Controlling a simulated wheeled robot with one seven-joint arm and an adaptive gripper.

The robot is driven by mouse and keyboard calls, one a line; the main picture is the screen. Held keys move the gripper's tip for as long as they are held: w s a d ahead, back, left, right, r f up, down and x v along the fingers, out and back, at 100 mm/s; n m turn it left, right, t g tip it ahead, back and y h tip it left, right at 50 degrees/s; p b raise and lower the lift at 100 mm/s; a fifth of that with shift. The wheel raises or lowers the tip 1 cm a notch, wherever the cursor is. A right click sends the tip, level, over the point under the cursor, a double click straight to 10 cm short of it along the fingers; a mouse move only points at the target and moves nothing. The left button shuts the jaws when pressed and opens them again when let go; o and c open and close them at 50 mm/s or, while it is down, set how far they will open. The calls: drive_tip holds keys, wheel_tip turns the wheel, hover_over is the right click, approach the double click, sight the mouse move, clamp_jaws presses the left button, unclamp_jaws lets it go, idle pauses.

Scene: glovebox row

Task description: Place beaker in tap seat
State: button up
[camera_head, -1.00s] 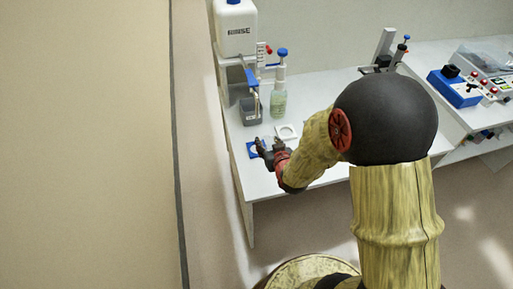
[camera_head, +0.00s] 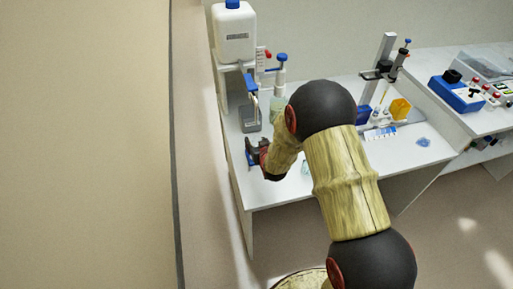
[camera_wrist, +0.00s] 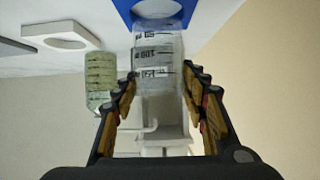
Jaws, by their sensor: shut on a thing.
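The clear beaker with dark markings (camera_wrist: 157,55) is between the fingers of my gripper (camera_wrist: 160,85), which is shut on it. In the wrist view, which looks inverted, the beaker's far end overlaps the blue square seat (camera_wrist: 187,12) and its round opening. I cannot tell whether they touch. In the head view, my gripper (camera_head: 256,152) is over the blue seat (camera_head: 250,160) at the table's left front; the beaker is hard to make out there.
A white square with a round hole (camera_wrist: 60,32) and a bottle of greenish liquid (camera_wrist: 100,75) are close by. A white canister (camera_head: 234,35) stands at the back left. A stand (camera_head: 384,70) and an orange piece (camera_head: 400,108) are farther right.

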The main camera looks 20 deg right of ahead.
drive_tip(key=shift+f, duration=1.1)
drive_tip(key=shift+f+b, duration=0.2)
drive_tip(key=shift+b, duration=0.2)
drive_tip(key=o, duration=1)
drive_tip(key=shift+c, duration=0.2)
drive_tip(key=shift+r, duration=0.1)
